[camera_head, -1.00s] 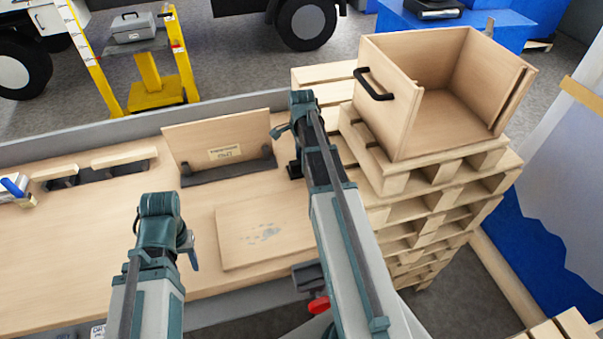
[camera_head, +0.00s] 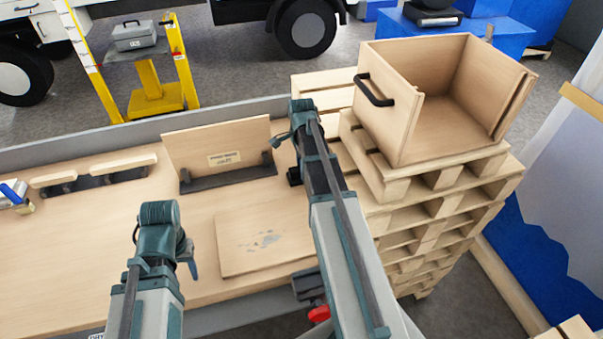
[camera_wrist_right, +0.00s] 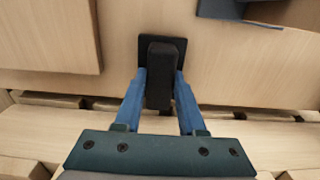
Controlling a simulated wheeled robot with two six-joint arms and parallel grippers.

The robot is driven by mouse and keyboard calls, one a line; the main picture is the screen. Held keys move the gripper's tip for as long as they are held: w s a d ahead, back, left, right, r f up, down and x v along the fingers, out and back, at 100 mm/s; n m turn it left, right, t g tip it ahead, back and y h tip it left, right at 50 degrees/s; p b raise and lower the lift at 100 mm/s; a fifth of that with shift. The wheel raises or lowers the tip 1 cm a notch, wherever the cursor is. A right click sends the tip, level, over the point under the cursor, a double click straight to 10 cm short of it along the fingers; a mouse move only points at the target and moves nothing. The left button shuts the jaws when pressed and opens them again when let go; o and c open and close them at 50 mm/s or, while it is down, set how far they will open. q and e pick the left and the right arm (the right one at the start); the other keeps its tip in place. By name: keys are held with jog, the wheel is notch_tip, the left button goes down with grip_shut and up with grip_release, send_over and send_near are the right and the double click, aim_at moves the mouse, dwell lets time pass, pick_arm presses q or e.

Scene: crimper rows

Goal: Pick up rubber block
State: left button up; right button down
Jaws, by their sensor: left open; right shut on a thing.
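The rubber block (camera_wrist_right: 160,75) is a dark upright piece between the blue fingers of my right gripper (camera_wrist_right: 160,92) in the right wrist view. That gripper is shut on it. A flat black square (camera_wrist_right: 146,48) shows around the block's far end. In the head view a small black piece (camera_head: 294,176) shows beside my right wrist at the table's right end; my right arm hides most of the grip. My left gripper (camera_head: 190,266) is open and empty above the front of the table, its fingers partly hidden by its wrist.
A flat wooden board (camera_head: 262,245) lies on the table (camera_head: 90,240). Behind it stands an upright labelled panel (camera_head: 210,145) in a dark holder. Stacked pallets (camera_head: 440,215) with an open wooden box (camera_head: 390,125) stand close on the right. The table's left middle is clear.

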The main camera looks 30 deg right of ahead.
pick_arm(q)
jog(key=shift+r, duration=0.1)
jog(key=shift+r+p, duration=0.5)
jog(key=shift+p, duration=0.1)
pick_arm(e)
jog(key=shift+r, duration=0.6)
pick_arm(q)
notch_tip(320, 180, up, 3)
jog(key=p, duration=0.3)
pick_arm(e)
notch_tip(320, 180, up, 3)
jog(key=shift+r, duration=0.1)
pick_arm(q)
jog(key=shift+r+p, duration=0.4)
pick_arm(e)
jog(key=s+a, duration=0.3)
jog(key=a, duration=0.1)
jog(key=s+a, duration=0.3)
jog(key=a, duration=0.1)
jog(key=s+a, duration=0.3)
jog(key=a, duration=0.2)
jog(key=shift+s+r, duration=0.15)
jog(key=shift+r, duration=0.15)
jog(key=c, duration=1.1)
grip_release()
grip_shut()
